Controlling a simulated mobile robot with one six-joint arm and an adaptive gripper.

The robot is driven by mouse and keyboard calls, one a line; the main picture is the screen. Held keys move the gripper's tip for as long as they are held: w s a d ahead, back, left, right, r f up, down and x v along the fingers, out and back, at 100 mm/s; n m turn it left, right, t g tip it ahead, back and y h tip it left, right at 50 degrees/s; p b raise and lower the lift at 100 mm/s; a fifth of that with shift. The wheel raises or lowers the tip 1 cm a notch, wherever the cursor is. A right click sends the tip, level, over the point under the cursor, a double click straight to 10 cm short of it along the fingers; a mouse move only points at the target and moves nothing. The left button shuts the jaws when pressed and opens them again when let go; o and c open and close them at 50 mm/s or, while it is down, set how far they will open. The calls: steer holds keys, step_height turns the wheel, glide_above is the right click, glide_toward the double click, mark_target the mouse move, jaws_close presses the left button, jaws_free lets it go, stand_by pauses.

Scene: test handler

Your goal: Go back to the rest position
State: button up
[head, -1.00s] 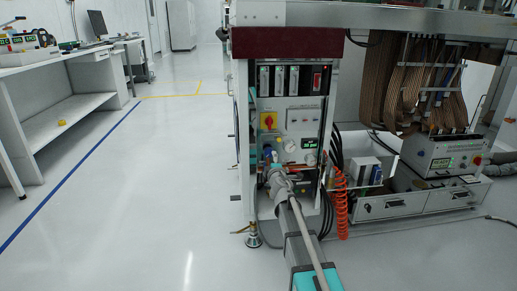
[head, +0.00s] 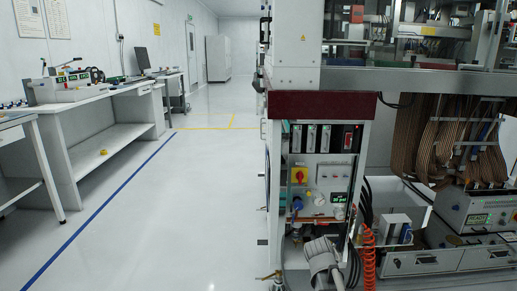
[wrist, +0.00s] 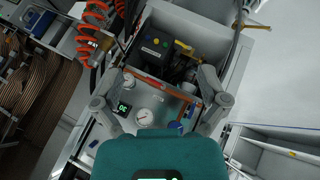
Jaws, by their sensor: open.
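My gripper (wrist: 157,95) shows in the wrist view with its two grey fingers spread apart and nothing between them. Behind the fingers is the handler's front panel (wrist: 165,105), with round gauges, a lit green display and a blue knob. I cannot tell the exact gap to the panel. In the head view, a grey part of my arm shows at the bottom, in front of the handler's lower cabinet (head: 329,172); the gripper itself cannot be made out there. A red and yellow switch (head: 299,175) is on that cabinet.
An orange coiled hose (head: 368,262) hangs right of the cabinet and also shows in the wrist view (wrist: 90,30). A drawer unit (head: 430,262) stands further right. A white bench (head: 100,95) is at the left. The floor (head: 190,215) between bench and handler is clear.

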steer(key=s+a+r+m+g+y+p, duration=0.1)
steer(key=s+a+g+y+p, duration=0.2)
steer(key=s, duration=0.5)
steer(key=s+a+r+m+g+y+p, duration=0.1)
steer(key=s+a+g+y+p, duration=0.2)
steer(key=s, duration=0.6)
step_height(320, 180, up, 37)
steer(key=a+h+p, duration=0.1)
steer(key=p, duration=3.5)
steer(key=shift+w, duration=0.35)
